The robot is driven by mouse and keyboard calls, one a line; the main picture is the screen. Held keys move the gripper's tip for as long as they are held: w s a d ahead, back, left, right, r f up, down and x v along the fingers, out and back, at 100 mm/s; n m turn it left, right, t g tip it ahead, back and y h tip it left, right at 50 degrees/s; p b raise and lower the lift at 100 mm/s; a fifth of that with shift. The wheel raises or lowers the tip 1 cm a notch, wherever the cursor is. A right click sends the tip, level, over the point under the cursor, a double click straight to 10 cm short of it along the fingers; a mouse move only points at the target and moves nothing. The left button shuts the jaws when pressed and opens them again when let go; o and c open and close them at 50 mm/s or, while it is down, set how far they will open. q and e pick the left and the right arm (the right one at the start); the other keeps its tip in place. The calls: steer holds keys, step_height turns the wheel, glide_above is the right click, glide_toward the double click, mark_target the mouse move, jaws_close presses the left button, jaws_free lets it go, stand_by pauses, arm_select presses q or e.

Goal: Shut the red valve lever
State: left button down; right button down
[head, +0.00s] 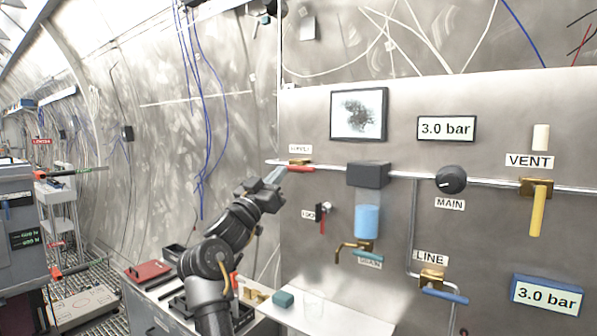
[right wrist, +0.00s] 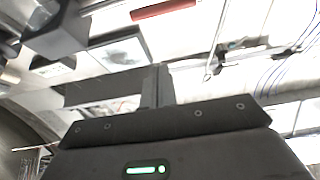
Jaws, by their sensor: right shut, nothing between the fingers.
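The red valve lever (head: 302,169) lies level along the pipe, on a small brass valve under a small white label at the panel's left edge. The lever also shows as a red bar at the top of the right wrist view (right wrist: 163,9). My right gripper (head: 279,173) is shut and empty, just left of and slightly below the lever. In the right wrist view its closed fingers (right wrist: 157,86) appear apart from the red bar. Whether they touch the lever cannot be told from the head view. My left gripper is not in view.
A yellow VENT lever (head: 538,211) hangs down and a blue LINE lever (head: 444,295) lies nearly level. A black MAIN knob (head: 451,180) and a small red handle (head: 322,225) sit on the panel. A white shelf (head: 345,322) and a workbench are below.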

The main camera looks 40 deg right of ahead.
step_height(320, 180, up, 6)
steer(key=f+p, duration=0.1)
steer(key=p, duration=0.3)
glide_above(299, 167)
steer(key=s+a, duration=0.2)
steer(key=f+p, duration=0.1)
steer(key=f, duration=0.3)
steer(key=shift+d, duration=0.2)
